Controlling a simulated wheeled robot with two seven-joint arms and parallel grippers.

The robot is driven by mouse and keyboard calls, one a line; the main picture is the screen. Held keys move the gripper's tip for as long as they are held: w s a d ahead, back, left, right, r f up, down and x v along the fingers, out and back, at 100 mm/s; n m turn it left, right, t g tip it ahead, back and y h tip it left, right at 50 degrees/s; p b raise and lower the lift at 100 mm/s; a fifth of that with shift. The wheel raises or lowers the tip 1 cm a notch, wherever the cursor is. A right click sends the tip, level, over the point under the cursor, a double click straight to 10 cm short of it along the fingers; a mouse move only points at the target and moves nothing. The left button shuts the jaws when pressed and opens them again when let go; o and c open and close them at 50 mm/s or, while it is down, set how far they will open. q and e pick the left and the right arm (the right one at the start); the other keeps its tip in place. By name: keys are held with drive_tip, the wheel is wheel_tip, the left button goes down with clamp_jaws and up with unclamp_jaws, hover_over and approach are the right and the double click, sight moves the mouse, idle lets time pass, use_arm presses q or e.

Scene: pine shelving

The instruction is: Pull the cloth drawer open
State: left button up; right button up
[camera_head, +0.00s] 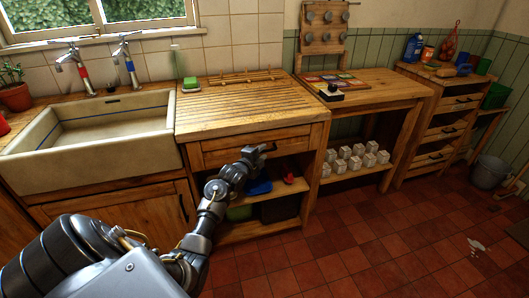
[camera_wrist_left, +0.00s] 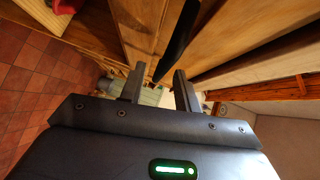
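The cloth drawer (camera_head: 222,154) is the wooden drawer front under the slatted draining board, and it looks closed. Its dark bar handle (camera_head: 268,148) is partly hidden by my left gripper (camera_head: 259,151). In the left wrist view the handle (camera_wrist_left: 178,42) comes down from the top, its lower end between the two fingertips of my left gripper (camera_wrist_left: 159,72). The fingers are apart, with gaps beside the bar; I cannot tell whether either touches it. No cloth can be made out. My right gripper is out of view.
Below the drawer, an open shelf (camera_head: 286,188) holds a blue item (camera_head: 259,187) and a red item (camera_head: 288,175). A sink (camera_head: 95,145) stands left. A bench with several white blocks (camera_head: 355,158) stands right.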

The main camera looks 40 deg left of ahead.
use_arm(q)
drive_tip(key=shift+x, duration=1.1)
drive_tip(key=shift+d, duration=0.1)
clamp_jaws()
